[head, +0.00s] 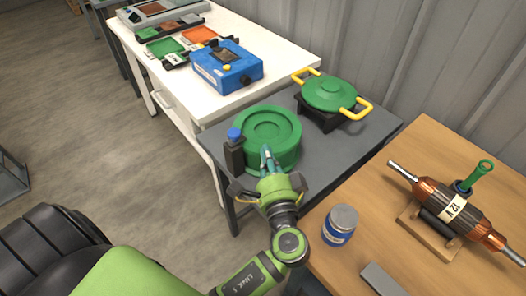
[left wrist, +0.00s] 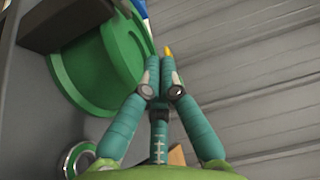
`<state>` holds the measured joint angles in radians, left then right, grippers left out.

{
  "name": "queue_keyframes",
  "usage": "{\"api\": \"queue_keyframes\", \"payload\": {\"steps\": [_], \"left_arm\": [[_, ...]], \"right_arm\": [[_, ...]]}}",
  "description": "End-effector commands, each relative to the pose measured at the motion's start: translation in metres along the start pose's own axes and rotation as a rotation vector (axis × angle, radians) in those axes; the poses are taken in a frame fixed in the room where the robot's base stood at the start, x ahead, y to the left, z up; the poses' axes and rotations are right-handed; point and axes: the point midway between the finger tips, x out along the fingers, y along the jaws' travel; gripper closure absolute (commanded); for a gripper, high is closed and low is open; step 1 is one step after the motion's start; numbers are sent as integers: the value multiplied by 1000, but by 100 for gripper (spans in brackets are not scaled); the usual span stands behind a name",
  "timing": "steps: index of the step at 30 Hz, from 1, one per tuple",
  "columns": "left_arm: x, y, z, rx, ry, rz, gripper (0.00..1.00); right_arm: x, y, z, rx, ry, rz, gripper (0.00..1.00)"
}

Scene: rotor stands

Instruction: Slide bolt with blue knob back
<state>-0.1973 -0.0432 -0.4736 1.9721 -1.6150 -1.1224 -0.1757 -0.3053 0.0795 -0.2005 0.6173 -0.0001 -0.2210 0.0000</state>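The blue knob (head: 234,134) sits on top of a dark upright block (head: 235,156) beside the left side of a round green housing (head: 270,128) on the grey table. My left gripper (head: 266,152) is over the front part of the housing, to the right of the knob and apart from it. Its teal fingers (left wrist: 160,60) are together in the left wrist view, with nothing visible between them. The green housing (left wrist: 85,75) fills the left of that view. The bolt itself cannot be made out. My right gripper is out of view.
A green lid with yellow handles (head: 328,93) sits on a black stand behind right. A blue box (head: 226,68) is on the white table. A tin (head: 340,225) and a copper rotor (head: 450,207) stand on the wooden table at right.

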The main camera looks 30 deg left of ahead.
Motion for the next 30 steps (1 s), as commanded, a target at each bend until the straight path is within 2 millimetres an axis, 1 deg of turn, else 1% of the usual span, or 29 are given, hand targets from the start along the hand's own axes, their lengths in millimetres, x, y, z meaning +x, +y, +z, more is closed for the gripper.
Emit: {"api": "queue_keyframes", "payload": {"steps": [1,6,10,11,12,13,18,22,30], "left_arm": [[12,-5,-1,3,0,-5,100],[50,-6,0,4,0,-5,100],[76,-5,0,4,0,-3,100],[78,-4,2,5,-1,-1,100],[72,-4,11,6,0,3,100],[70,-3,16,7,1,3,100],[64,-2,33,4,0,0,100],[62,-1,37,1,0,0,100],[62,0,38,0,0,0,100]], "right_arm": [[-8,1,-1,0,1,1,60],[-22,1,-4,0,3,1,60],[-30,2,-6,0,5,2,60],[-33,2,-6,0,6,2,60],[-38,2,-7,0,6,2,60],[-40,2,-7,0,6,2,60],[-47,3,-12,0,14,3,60],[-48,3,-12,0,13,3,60],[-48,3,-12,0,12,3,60]]}}
